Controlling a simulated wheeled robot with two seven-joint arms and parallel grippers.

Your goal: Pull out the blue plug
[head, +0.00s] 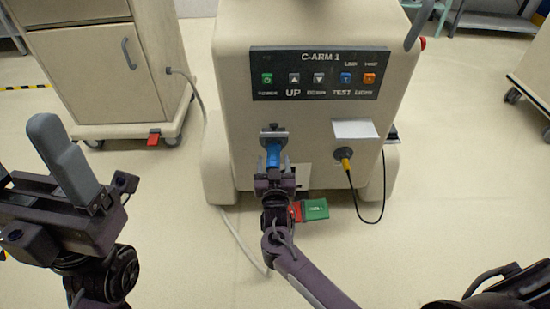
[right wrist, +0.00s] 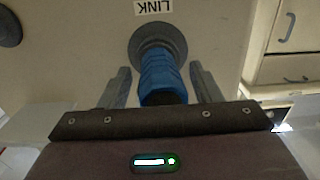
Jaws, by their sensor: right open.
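The blue plug (head: 273,155) sits in a round socket on the front of the cream C-ARM 1 cart (head: 310,125), below the button panel. In the right wrist view the ribbed blue plug (right wrist: 162,76) is seated in a dark round socket under a "LINK" label. My right gripper (head: 273,168) is open in front of it. In the right wrist view its grey fingers (right wrist: 161,85) stand on either side of the plug, with gaps visible. My left gripper (head: 80,165) is at the left, away from the cart; its jaw opening is unclear.
A yellow plug (head: 346,164) with a black cable is to the right of the blue one. Another cabinet (head: 110,70) stands at the left. The floor between is mostly clear, with a pale cable.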

